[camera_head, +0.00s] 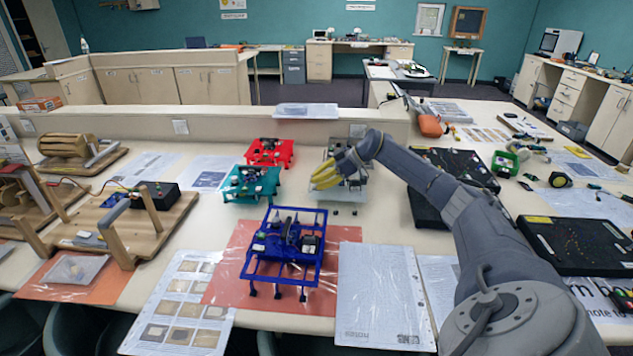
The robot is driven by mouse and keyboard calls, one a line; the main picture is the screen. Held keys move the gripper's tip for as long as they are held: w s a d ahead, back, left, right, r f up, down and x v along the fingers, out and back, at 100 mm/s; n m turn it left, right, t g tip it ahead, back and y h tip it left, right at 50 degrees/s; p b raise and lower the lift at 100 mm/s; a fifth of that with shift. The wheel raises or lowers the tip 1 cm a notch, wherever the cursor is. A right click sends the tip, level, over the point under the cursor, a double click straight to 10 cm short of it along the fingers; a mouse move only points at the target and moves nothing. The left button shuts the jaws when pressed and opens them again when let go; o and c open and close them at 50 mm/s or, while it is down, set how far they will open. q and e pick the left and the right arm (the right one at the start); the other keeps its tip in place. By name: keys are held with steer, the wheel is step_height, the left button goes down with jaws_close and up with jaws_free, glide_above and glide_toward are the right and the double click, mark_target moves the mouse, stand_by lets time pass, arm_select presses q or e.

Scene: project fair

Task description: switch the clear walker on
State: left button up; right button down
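The clear walker (352,192), a pale see-through frame on thin legs, stands upright on the table near the middle, behind the blue walker. My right gripper (322,177), with yellow fingers, is over the left part of the clear walker and hides some of its top. I cannot tell whether the fingers touch it, or whether they are open or shut. The walker's switch cannot be made out. My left gripper is not in view.
A blue walker (287,247) stands in front on an orange sheet (228,285). A teal walker (251,183) and a red walker (270,151) stand to the left. Wooden mechanisms (120,228) fill the left side. Black boards (580,243) lie at right. A low partition (215,127) runs behind.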

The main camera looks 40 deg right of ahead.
steer(key=shift+r, duration=0.1)
step_height(320, 180, up, 4)
steer(key=shift+r, duration=0.25)
steer(key=w+a+r+v, duration=0.1)
steer(key=v, duration=0.7)
steer(key=shift+s+d+r, duration=0.25)
steer(key=shift+s+r, duration=0.05)
steer(key=shift+r, duration=0.25)
